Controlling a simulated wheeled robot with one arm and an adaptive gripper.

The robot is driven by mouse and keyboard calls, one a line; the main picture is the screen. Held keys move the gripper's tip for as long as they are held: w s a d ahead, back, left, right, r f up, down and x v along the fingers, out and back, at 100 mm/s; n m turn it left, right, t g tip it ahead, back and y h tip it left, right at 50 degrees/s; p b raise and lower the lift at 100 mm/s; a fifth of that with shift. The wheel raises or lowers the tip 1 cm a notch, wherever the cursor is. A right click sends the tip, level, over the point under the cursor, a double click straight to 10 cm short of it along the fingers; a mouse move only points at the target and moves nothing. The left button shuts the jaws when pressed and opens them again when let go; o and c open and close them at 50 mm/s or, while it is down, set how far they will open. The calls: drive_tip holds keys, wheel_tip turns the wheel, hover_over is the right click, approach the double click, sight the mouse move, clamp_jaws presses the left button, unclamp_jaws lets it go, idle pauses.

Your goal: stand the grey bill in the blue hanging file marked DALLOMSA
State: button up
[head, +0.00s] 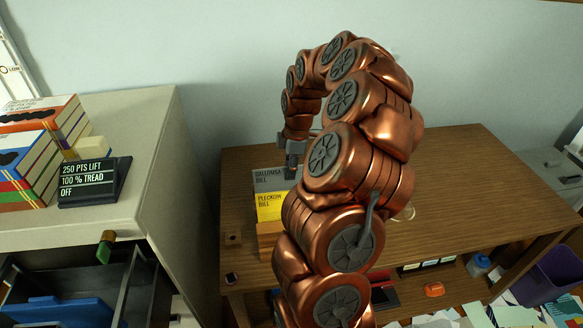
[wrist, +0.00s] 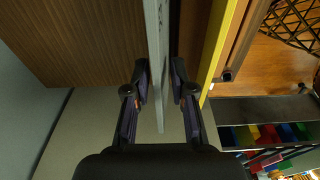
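The grey bill (head: 272,181), marked DALLOMSA BILL, stands upright behind a yellow bill (head: 270,206) marked PLECKUM BILL, in a wooden holder (head: 267,240) on the desk. My gripper (head: 291,168) is at the grey bill's top right, pointing down. In the wrist view the grey bill (wrist: 158,45) shows edge-on between my two fingertips (wrist: 160,80), with narrow gaps beside it. My gripper looks open around it. A blue hanging file (head: 58,316) shows partly in the open drawer at lower left; no marking on it is readable.
A cabinet (head: 165,150) at left carries books (head: 40,150) and a black sign (head: 95,182). Its open drawer (head: 140,290) juts out below. The desk (head: 460,190) is mostly clear right of my arm. A purple bin (head: 550,278) and loose papers lie at lower right.

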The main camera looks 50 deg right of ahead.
clamp_jaws()
drive_tip(key=shift+r, duration=0.15)
drive_tip(key=shift+r, duration=0.9)
wheel_tip(320, 180, up, 10)
drive_tip(key=p, duration=0.2)
drive_tip(key=shift+r, duration=0.25)
idle(0.6)
